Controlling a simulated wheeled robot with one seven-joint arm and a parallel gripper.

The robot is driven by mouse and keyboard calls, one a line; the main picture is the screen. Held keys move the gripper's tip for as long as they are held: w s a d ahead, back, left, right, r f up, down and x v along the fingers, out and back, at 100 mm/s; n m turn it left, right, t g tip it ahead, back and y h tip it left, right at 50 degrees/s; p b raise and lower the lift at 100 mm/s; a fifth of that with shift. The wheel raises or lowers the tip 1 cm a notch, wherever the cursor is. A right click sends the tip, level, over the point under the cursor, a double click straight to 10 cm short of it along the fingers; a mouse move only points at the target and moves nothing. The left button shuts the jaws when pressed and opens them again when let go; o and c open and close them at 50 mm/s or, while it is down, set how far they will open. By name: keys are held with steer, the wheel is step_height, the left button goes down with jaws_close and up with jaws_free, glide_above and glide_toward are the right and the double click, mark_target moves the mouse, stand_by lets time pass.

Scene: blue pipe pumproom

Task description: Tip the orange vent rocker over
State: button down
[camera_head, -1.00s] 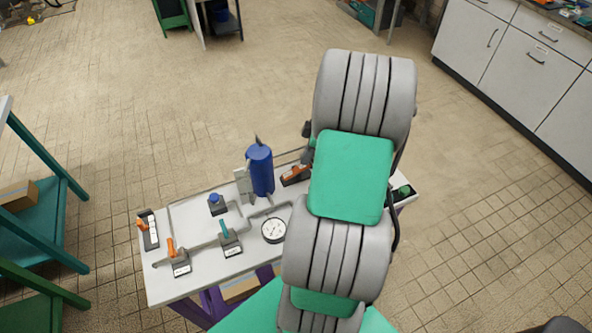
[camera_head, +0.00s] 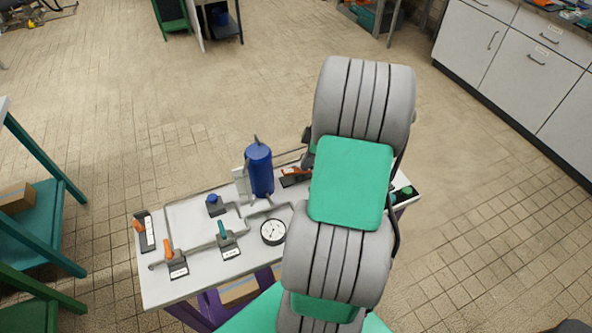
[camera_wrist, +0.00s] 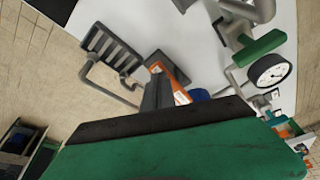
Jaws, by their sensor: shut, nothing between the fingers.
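The orange vent rocker (camera_head: 294,171) sits on a dark base near the back of the white table, between the blue cylinder and my arm in the head view. In the wrist view the orange rocker (camera_wrist: 182,97) is partly hidden behind my dark fingers, with its dark base plate beyond. My gripper (camera_wrist: 158,83) is shut and empty, its tips right over or against the rocker; I cannot tell whether they touch. In the head view my gripper is hidden behind my arm.
The white table (camera_head: 180,289) also carries a blue cylinder (camera_head: 259,170), a gauge (camera_head: 273,231), a teal lever (camera_head: 224,230), an orange lever (camera_head: 169,250), another orange handle (camera_head: 138,226) at the left edge and a blue knob (camera_head: 212,199). Grey pipes run between them.

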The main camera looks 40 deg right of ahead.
steer(key=shift+f, duration=0.1)
stand_by(0.3)
step_height(320, 180, up, 9)
steer(key=p, duration=0.5)
steer(key=shift+f, duration=0.2)
